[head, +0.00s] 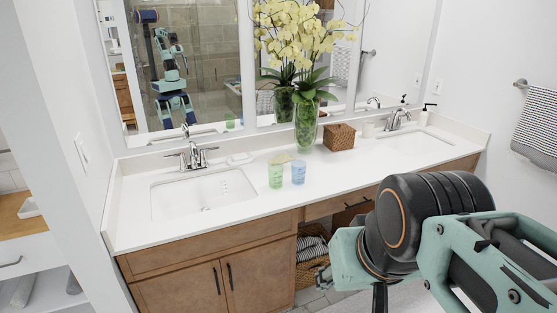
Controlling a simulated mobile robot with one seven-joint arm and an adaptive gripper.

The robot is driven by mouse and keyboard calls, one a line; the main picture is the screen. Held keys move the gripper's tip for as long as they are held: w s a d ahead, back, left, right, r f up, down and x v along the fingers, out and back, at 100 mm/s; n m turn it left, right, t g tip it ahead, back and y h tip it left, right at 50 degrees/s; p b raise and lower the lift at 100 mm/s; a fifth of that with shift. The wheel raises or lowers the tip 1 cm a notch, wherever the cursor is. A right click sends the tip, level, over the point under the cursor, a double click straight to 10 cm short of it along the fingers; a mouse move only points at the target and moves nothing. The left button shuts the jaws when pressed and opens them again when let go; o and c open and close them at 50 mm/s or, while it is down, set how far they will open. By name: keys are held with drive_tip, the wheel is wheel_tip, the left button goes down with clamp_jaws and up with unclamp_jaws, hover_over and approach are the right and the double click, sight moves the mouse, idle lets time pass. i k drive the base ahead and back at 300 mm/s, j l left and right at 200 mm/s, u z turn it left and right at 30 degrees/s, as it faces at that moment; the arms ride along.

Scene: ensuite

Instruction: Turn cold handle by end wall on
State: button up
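Two chrome faucets stand on the white vanity counter. The left faucet (192,157) is behind the left sink (203,192), near the left wall, with a lever handle on each side of its spout. The right faucet (397,119) is behind the right sink (415,140), near the right wall, its handles small in view. Both vanity ends meet a wall, and I cannot tell which handle is cold. I see no running water. My arm fills the lower right, in front of the counter and apart from both faucets. My gripper is not clearly in view.
A green cup (275,176), a blue cup (298,172), a flower vase (306,125) and a woven box (339,137) stand between the sinks. A soap dispenser (424,115) is by the right faucet. A mirror backs the counter. A towel (540,125) hangs at right.

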sight(201, 151)
drive_tip(key=i+l+u, duration=0.1)
drive_tip(key=u, duration=0.2)
drive_tip(key=i+l+u, duration=0.15)
drive_tip(key=u, duration=0.2)
drive_tip(key=i, duration=0.45)
drive_tip(key=i+j+z, duration=0.1)
drive_tip(key=i, duration=0.35)
drive_tip(key=i+j+z, duration=0.1)
drive_tip(key=i, duration=0.3)
drive_tip(key=i+j, duration=0.25)
drive_tip(key=i, duration=0.2)
drive_tip(key=l+u, duration=0.2)
drive_tip(key=l, duration=0.25)
